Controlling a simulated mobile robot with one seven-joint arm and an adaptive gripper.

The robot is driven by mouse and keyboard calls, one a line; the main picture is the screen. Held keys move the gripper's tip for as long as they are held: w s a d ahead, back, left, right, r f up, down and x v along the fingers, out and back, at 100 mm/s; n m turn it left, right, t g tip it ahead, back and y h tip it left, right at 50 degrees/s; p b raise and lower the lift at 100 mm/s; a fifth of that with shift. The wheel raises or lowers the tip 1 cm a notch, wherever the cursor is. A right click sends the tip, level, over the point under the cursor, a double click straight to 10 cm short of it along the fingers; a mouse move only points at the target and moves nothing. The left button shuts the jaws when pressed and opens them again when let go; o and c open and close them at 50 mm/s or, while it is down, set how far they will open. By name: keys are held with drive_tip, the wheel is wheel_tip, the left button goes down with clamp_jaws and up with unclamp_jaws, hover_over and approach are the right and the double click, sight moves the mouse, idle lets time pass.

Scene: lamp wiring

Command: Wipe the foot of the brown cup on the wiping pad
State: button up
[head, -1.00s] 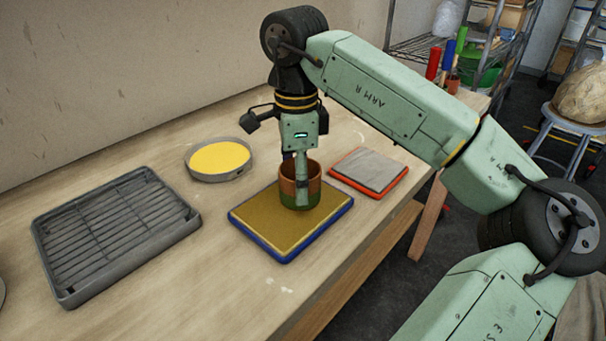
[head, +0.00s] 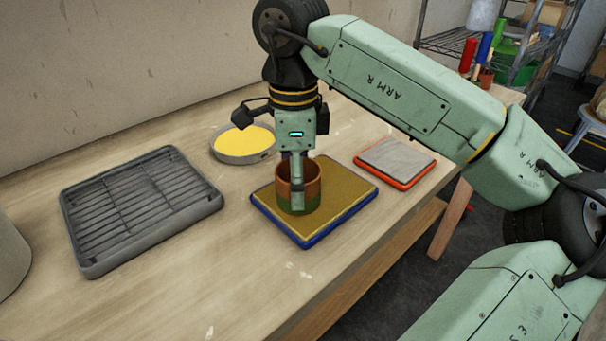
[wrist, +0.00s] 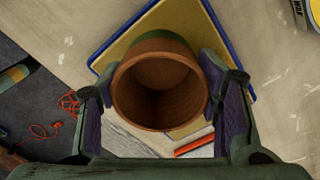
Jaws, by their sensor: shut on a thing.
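The brown cup (head: 313,187), reddish brown with a green lower band, stands upright on a yellow-brown pad with a blue rim (head: 346,207). My gripper (head: 297,193) points down and is shut on the cup, with one finger in front of its near wall. In the wrist view the cup (wrist: 160,92) is seen from above, empty, between the two fingers. The cup's foot is hidden, and it looks to be down on the pad surface. A second pad, grey with an orange-red rim (head: 397,160), lies to the right, clear of the cup.
A grey slatted rack (head: 140,205) lies at the left. A round grey dish with yellow contents (head: 243,143) stands behind the blue-rimmed pad. The table front is clear. A shelf with coloured items (head: 500,45) stands beyond the table.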

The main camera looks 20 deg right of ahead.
sight(311, 169)
drive_tip(key=shift+w+d+r, duration=0.1)
drive_tip(key=shift+w+d, duration=0.2)
drive_tip(key=shift+d, duration=0.5)
drive_tip(key=shift+w+d, duration=0.25)
drive_tip(key=shift+d, duration=0.55)
drive_tip(key=shift+w+d+p, duration=0.15)
drive_tip(key=shift+w+d, duration=0.1)
drive_tip(key=shift+d, duration=0.5)
drive_tip(key=shift+w+d+p, duration=0.2)
drive_tip(key=shift+w+d, duration=0.1)
drive_tip(key=shift+d, duration=0.4)
drive_tip(key=shift+w+d+p, duration=0.15)
drive_tip(key=shift+w+d, duration=0.1)
drive_tip(key=shift+d, duration=0.5)
drive_tip(key=shift+s+a+f+b, duration=0.1)
drive_tip(key=shift+s+a+b, duration=0.2)
drive_tip(key=shift+a, duration=0.55)
drive_tip(key=shift+s+a+f+b, duration=0.1)
drive_tip(key=shift+s+a+b, duration=0.2)
drive_tip(key=shift+a, duration=0.6)
drive_tip(key=shift+s+a+b, duration=0.15)
drive_tip(key=shift+s+a, duration=0.2)
drive_tip(key=shift+a, duration=0.5)
drive_tip(key=shift+s+a+r, duration=0.1)
drive_tip(key=shift+s+a, duration=0.1)
drive_tip(key=shift+a, duration=0.4)
drive_tip(key=shift+s+a, duration=0.2)
drive_tip(key=shift+a, duration=0.4)
wheel_tip(311, 169, up, 6)
drive_tip(key=p, duration=0.4)
